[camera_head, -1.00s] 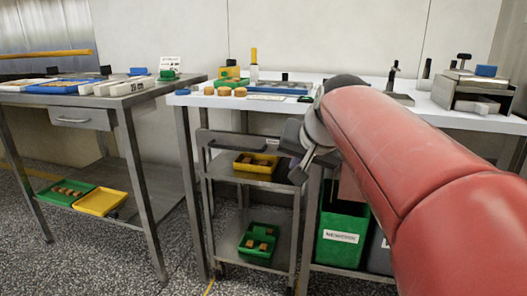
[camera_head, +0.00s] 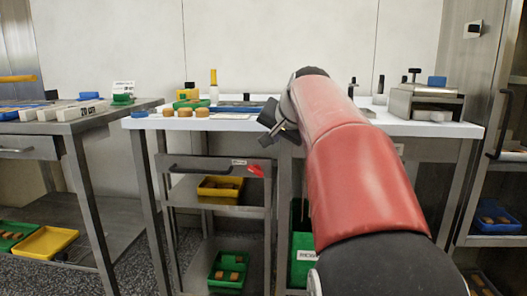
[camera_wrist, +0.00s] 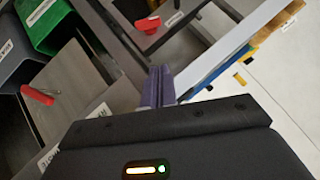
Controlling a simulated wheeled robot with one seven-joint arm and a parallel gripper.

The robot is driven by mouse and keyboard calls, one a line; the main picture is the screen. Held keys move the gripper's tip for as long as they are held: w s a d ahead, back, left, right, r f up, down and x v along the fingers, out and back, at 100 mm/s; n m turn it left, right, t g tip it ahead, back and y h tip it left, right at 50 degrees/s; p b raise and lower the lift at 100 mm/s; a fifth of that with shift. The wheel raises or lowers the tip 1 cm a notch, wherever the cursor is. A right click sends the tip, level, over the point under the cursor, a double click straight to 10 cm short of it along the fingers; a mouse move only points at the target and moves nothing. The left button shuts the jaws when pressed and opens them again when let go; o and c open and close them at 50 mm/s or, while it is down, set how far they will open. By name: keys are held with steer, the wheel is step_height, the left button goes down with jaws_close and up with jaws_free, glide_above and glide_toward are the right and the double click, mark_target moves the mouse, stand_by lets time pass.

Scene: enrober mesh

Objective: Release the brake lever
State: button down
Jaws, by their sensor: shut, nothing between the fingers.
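A red lever (camera_head: 256,170) sits at the right end of the top of the metal cart under the white table, beside a small label. A red lever beside a label also shows in the wrist view (camera_wrist: 147,26), at the top. A second red lever (camera_wrist: 37,95) lies on a grey panel at the left of the wrist view; which one is the brake lever I cannot tell. My gripper (camera_wrist: 158,86) is shut and empty, apart from both levers. In the head view my gripper (camera_head: 270,116) is by the table's front edge, above the cart lever, partly hidden by my arm.
The cart (camera_head: 214,209) holds a yellow tray (camera_head: 220,194) and a green tray (camera_head: 228,283) of blocks. The white table (camera_head: 215,122) overhangs it. A green bin (camera_head: 302,266) stands right of the cart. A grey workbench (camera_head: 95,120) is at left, a metal cabinet at right.

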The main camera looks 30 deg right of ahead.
glide_toward(252, 166)
steer(key=w+d, duration=0.2)
steer(key=w, duration=0.1)
steer(key=shift+w+a+f+b, duration=0.2)
steer(key=shift+f+b, duration=0.25)
steer(key=shift+f, duration=0.15)
steer(key=shift+w+a+f+b, duration=0.1)
steer(key=shift+w+f+b, duration=0.15)
steer(key=shift+f+b, duration=0.25)
steer(key=shift+w+a+f, duration=0.1)
steer(key=shift+a+f, duration=0.1)
steer(key=shift+f, duration=0.2)
steer(key=shift+w+a+f, duration=0.15)
steer(key=shift+f, duration=0.2)
steer(key=shift+a+r+p, duration=0.1)
steer(key=shift+r+p, duration=0.05)
steer(key=shift+p, duration=0.3)
